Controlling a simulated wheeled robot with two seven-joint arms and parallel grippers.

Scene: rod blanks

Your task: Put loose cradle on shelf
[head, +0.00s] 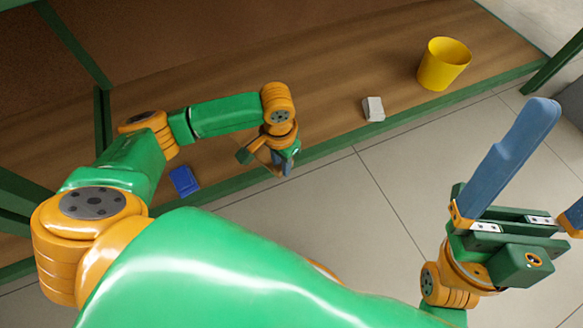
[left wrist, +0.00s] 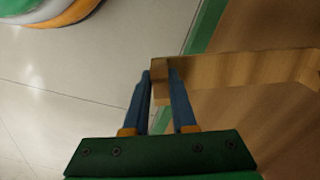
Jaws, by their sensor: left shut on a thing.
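My left gripper (head: 284,168) is at the front edge of the wooden shelf board, small and partly hidden by its own wrist in the head view. In the left wrist view, the left gripper (left wrist: 160,82) is shut on the end of a light wooden piece (left wrist: 240,70), which looks like the loose cradle. The piece reaches out to the right, across the green edge and over the shelf (head: 330,110). I cannot tell whether it touches the board. My right gripper (head: 545,180) is open and empty over the floor at the right, one finger partly cut off by the frame.
A yellow bucket (head: 443,66) stands at the right of the shelf, with a grey-white block (head: 373,109) left of it. A blue block (head: 184,181) lies near the left front edge. Green posts (head: 75,42) frame the shelf. The board between the left gripper and grey-white block looks clear.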

